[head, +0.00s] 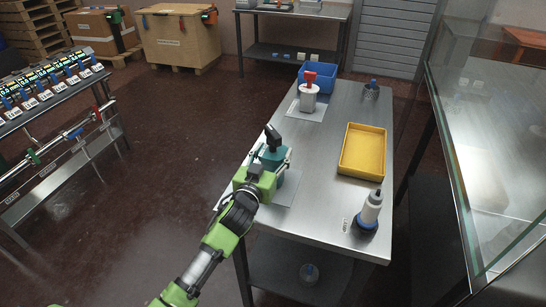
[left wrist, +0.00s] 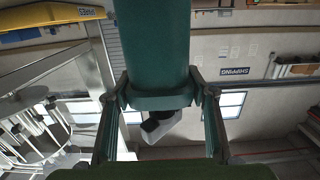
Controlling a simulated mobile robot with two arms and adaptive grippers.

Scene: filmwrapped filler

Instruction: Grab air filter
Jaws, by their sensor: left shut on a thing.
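A teal cylindrical thing with a black angled top (head: 272,155), seemingly the air filter, is at the left edge of the steel table (head: 330,165). My left gripper (head: 277,163) is shut on it, with its fingers on either side of the teal body. The left wrist view shows the teal body (left wrist: 152,45) large between the two fingers (left wrist: 160,100), with the black part below its collar. The gripper and arm hide its lower part in the head view, so I cannot tell whether it touches the table. My right gripper is not in view.
The table's middle is clear. A glass-sided case (head: 470,150) stands right.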

